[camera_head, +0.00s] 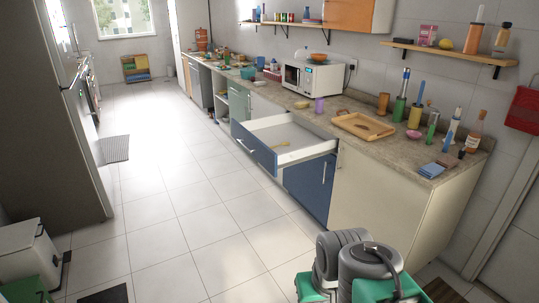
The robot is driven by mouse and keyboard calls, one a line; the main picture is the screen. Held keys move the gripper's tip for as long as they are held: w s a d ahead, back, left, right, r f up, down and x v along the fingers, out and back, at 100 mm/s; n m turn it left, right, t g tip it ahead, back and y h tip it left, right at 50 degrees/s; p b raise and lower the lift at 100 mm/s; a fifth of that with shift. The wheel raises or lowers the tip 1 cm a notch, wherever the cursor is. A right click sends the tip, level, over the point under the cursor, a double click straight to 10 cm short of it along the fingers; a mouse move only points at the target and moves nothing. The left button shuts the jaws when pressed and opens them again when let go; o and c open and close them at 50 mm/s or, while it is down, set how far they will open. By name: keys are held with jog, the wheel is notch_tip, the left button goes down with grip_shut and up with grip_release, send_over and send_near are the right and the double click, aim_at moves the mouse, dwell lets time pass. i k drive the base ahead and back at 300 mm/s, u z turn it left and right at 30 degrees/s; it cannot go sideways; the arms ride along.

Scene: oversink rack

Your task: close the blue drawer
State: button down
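The blue drawer (254,149) is pulled out from under the counter, in the middle of the view. Its blue front faces left and carries a light bar handle. Below the drawer is a blue cabinet door (309,186) with a bar handle, which looks closed. Part of my arm shows at the bottom right, in grey and green. My gripper is not visible in this view.
The tiled floor (190,215) left of the drawer is clear. The counter holds a wooden tray (362,125), a white microwave (312,80) and several bottles. A dark fridge (50,125) stands left. A white bin (28,250) is at the bottom left.

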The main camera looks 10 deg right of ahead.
aim_at(308, 141)
jog(key=u, duration=0.05)
jog(key=i, duration=2.3)
jog(key=u, duration=2.2)
